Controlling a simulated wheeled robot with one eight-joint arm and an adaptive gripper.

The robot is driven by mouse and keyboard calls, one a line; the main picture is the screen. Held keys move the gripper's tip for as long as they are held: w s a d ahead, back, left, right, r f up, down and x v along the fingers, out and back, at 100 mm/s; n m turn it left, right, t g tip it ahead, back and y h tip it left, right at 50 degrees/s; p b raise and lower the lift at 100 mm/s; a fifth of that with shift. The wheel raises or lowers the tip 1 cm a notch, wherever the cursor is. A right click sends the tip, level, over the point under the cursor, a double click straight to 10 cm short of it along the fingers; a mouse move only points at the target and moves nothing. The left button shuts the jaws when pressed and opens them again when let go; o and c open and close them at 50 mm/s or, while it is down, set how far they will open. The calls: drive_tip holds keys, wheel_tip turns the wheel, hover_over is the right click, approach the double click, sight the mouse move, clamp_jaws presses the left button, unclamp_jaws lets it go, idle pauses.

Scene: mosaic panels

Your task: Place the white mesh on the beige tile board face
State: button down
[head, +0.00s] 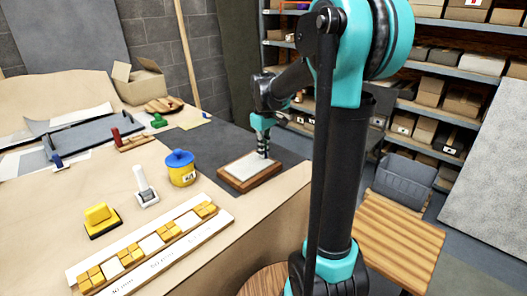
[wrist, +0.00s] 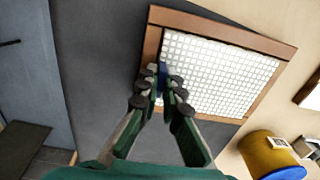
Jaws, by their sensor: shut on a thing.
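The tile board (head: 266,178) has a brown wooden frame and lies flat on the dark mat, near the table's right edge. Its frame also shows in the wrist view (wrist: 152,42). A white gridded sheet, which looks like the white mesh (wrist: 220,75), covers the face inside the frame; it also shows in the head view (head: 243,166). Any beige face below is hidden. My gripper (wrist: 163,80) is shut on a small blue tab at the mesh's edge. In the head view my gripper (head: 263,153) is at the board's far right side.
A yellow pot with a blue lid (head: 181,172) stands left of the board. A white-handled tool (head: 145,187), a yellow block (head: 101,220) and a long strip of yellow and white tiles (head: 152,243) lie nearer. An open cardboard box (head: 140,82) stands at the back.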

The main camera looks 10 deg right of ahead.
drive_tip(key=shift+f, duration=0.1)
drive_tip(key=c, duration=1.7)
unclamp_jaws()
wheel_tip(320, 180, up, 12)
